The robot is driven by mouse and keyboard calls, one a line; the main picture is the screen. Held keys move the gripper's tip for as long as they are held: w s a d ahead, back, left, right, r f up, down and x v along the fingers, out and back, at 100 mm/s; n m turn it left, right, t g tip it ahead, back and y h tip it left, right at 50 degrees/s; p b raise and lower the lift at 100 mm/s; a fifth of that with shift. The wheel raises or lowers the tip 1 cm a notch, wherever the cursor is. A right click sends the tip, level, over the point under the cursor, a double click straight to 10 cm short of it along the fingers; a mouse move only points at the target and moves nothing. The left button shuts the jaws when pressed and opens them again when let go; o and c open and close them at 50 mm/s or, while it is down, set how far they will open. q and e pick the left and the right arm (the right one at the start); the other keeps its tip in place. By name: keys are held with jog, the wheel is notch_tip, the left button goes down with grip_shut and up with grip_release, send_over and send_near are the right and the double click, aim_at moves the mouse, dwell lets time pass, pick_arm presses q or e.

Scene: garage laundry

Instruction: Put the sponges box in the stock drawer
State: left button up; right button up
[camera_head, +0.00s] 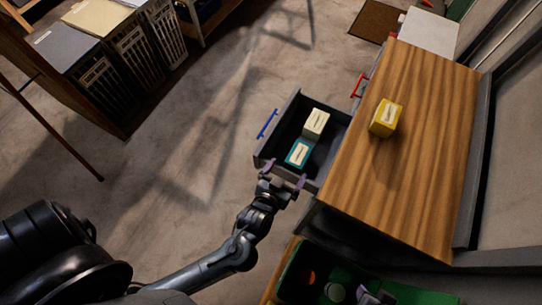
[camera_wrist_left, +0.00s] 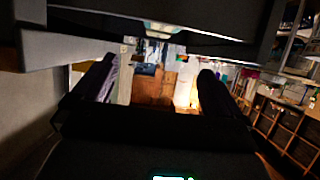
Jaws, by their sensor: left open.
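A yellow box (camera_head: 385,117) with a pale label stands on the wooden top; I cannot read its print. The dark drawer (camera_head: 287,117) with a blue handle is pulled out to the left below the top. A cream box (camera_head: 315,123) and a teal box (camera_head: 299,152) lie in it. My left gripper (camera_head: 283,177) is open and empty at the drawer's near side, close to the teal box. The left wrist view shows its two fingers apart with nothing between them. A purplish part (camera_head: 372,297) at the bottom edge may be my right gripper, mostly cut off.
The wooden top (camera_head: 415,170) is otherwise clear. A red handle (camera_head: 358,86) shows beyond the drawer. A green crate (camera_head: 408,292) with items is at the bottom right. Slatted bins (camera_head: 135,50) stand at the upper left. The floor left of the drawer is open.

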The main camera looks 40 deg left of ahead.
pick_arm(q)
jog(key=s+a+m+g+h, duration=0.1)
jog(key=s+a+m+g, duration=0.1)
jog(key=s, duration=0.5)
jog(key=s+a+m+g+h, duration=0.1)
jog(key=s+a+g, duration=0.4)
jog(key=s+g, duration=0.1)
jog(key=shift+s+r+m+g, duration=0.25)
jog(key=shift+s+m+g, duration=0.15)
jog(key=shift+g, duration=0.4)
jog(key=shift+r, duration=0.1)
